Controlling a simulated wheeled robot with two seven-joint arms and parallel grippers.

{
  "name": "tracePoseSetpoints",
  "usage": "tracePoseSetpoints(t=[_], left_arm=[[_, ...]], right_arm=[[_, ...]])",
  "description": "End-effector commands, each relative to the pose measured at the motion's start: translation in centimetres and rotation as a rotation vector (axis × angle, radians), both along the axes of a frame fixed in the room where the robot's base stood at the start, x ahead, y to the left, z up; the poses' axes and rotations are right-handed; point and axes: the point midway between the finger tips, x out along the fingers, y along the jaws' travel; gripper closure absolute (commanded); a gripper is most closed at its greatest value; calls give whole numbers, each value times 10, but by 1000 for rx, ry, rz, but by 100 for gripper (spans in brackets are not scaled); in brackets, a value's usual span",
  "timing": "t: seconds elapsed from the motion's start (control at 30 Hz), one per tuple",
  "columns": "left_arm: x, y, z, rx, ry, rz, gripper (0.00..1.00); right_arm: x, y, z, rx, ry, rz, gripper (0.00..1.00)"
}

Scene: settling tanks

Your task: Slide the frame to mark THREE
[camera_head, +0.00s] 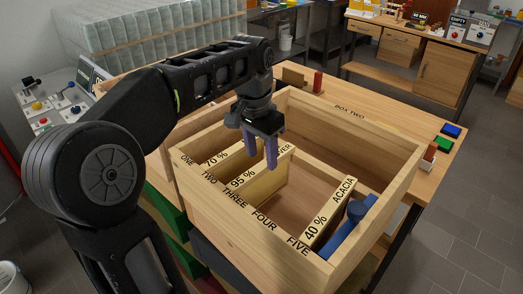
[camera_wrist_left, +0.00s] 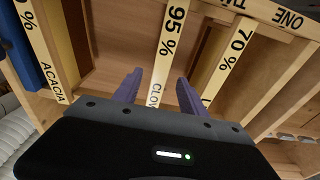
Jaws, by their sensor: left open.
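A wooden box (camera_head: 385,205) has the marks ONE to FIVE along its near wall. Three labelled wooden frames cross it: a 70 % frame (camera_head: 216,158) near ONE and TWO, a 95 % frame labelled CLOVER (camera_head: 268,175) with its near end between TWO and THREE, and a 40 % ACACIA frame (camera_head: 330,214) by FIVE. My left gripper (camera_head: 261,152) is open, its purple fingers above the 95 % frame. In the left wrist view its fingers (camera_wrist_left: 157,84) stand on either side of the 95 % frame (camera_wrist_left: 171,45). I cannot tell whether they touch it. My right gripper is not in view.
A blue object (camera_head: 350,222) sits in the box beyond the ACACIA frame. The space between the 95 % and ACACIA frames is clear. Green and blue blocks (camera_head: 447,136) lie on the table at right. Stacked pale trays (camera_head: 150,35) stand behind my arm.

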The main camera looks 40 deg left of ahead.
Motion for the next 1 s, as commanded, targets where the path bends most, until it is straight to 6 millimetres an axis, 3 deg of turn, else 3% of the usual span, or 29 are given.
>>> tracePoseSetpoints(t=[0.5,0.9,1.0], left_arm=[[7,-1,-65,-1,2,-1,51],[9,-1,-73,0,-1,0,51],[9,-1,-73,0,-1,0,59]], right_arm=[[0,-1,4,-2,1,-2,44],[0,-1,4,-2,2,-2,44],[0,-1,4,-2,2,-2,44]])
